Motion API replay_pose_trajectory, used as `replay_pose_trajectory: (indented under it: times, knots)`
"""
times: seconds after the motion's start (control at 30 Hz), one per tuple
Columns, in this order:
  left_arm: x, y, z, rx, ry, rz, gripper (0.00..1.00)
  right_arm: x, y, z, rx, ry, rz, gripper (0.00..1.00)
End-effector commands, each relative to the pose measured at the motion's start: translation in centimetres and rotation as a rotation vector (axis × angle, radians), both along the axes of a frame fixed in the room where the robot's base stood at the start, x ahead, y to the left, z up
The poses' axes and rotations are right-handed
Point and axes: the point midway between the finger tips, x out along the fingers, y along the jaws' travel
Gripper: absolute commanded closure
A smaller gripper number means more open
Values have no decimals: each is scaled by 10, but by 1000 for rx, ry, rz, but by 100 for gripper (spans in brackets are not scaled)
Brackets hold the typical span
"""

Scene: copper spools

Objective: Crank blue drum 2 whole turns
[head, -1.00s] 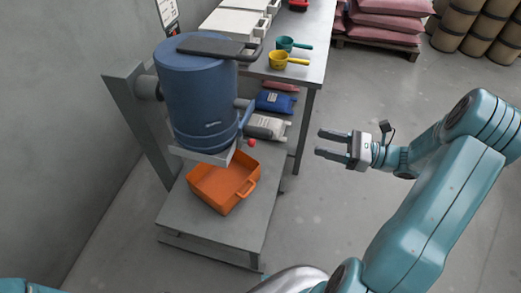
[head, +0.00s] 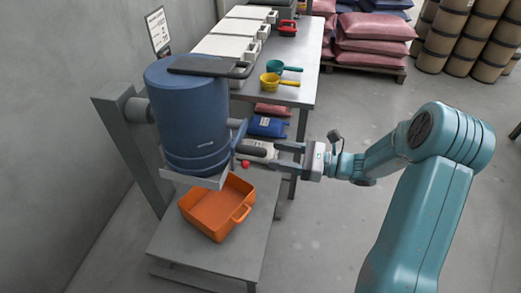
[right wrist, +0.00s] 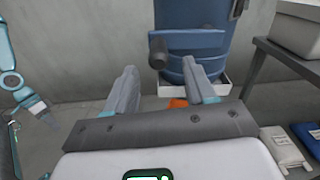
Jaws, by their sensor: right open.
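The blue drum (head: 190,115) hangs upright on a grey post stand at left in the head view, with a dark lid on top. Its crank arm (head: 239,135) stands out on the drum's right side with a dark grip (head: 255,149). My right gripper (head: 277,154) is open, its fingers pointing at the grip from the right. In the right wrist view the grip (right wrist: 157,52) shows ahead, between the lines of the two fingers (right wrist: 160,85), with the drum (right wrist: 195,15) behind. No hold on it shows. My left gripper (right wrist: 40,110) is small at the left edge of that view; its jaws are unclear.
An orange bin (head: 217,208) sits on the grey platform (head: 200,250) under the drum. A red knob (head: 245,164) is just below the grip. A metal table (head: 300,75) with scoops and white boxes stands behind, bags beneath it. Open floor lies to the right.

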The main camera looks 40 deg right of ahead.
Motion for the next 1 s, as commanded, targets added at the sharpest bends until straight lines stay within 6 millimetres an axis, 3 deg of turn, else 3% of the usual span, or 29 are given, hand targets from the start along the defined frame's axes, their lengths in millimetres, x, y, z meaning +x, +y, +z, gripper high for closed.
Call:
replay_pose_trajectory:
  times: [0.1, 0.3, 0.67, 0.83, 1.0]
  knots:
    - [0, 0, 4, 0, 0, 0, 100, 19, 18, 1, 1, 0, 5, 45]
    - [0, 0, 6, 0, 0, 0, 100, 38, 34, 1, -1, -1, 2, 45]
    - [0, 0, 6, 0, 0, 0, 100, 43, 38, 0, 0, 0, -1, 45]
    - [0, 0, 6, 0, 0, 0, 100, 43, 37, 0, 0, 0, -1, 97]
    - [0, 0, 7, 0, 0, 0, 100, 43, 37, 0, 1, 1, -1, 100]
